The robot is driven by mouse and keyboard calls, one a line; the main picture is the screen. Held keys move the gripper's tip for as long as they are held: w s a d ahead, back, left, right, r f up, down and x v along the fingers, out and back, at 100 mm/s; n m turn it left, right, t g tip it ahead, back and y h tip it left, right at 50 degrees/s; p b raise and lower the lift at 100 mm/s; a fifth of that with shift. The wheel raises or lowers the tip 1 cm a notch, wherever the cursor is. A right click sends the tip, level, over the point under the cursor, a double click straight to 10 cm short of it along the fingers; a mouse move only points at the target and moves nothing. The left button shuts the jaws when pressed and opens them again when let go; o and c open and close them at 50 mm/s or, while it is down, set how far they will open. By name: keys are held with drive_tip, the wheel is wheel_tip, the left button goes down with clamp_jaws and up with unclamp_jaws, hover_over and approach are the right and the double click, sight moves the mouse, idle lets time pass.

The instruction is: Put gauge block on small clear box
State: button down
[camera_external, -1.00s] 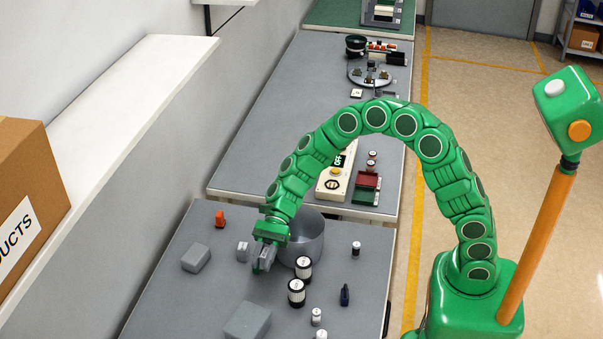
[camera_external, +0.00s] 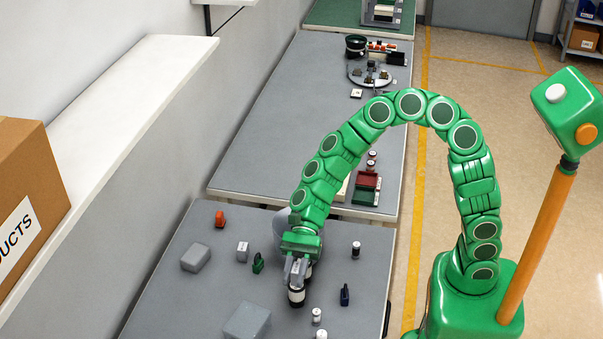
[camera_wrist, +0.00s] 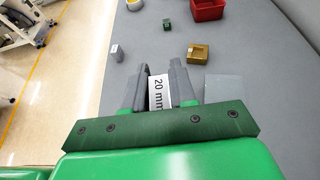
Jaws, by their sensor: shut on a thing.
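In the wrist view my gripper (camera_wrist: 159,78) is shut on the gauge block (camera_wrist: 158,92), a pale block marked "20 mm" between the two grey fingers. The fingers hide its sides. To the right of the fingers is a flat, pale grey square (camera_wrist: 224,88) that looks partly see-through. I cannot tell for certain whether it is the small clear box.
A grey box (camera_external: 247,321) stands at the front, and a grey block (camera_external: 196,257) lies at left. The wrist view shows a gold box (camera_wrist: 197,54) and red bin (camera_wrist: 207,10).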

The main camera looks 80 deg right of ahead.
drive_tip(key=w+a+f, duration=0.2)
drive_tip(key=w+f, duration=0.1)
drive_tip(key=w+a+f, duration=0.2)
drive_tip(key=w, duration=0.2)
drive_tip(key=w+a+f, duration=0.1)
drive_tip(key=w+f, duration=0.2)
drive_tip(key=w, duration=0.1)
drive_tip(key=shift+w+a+f, duration=0.25)
drive_tip(key=shift+a+f, duration=0.1)
drive_tip(key=shift+a, duration=0.05)
drive_tip(key=shift+w+a+f, duration=0.2)
drive_tip(key=shift+w+f, duration=0.15)
drive_tip(key=shift+f, duration=1.7)
drive_tip(key=shift+f, duration=0.15)
drive_tip(key=c, duration=0.9)
unclamp_jaws()
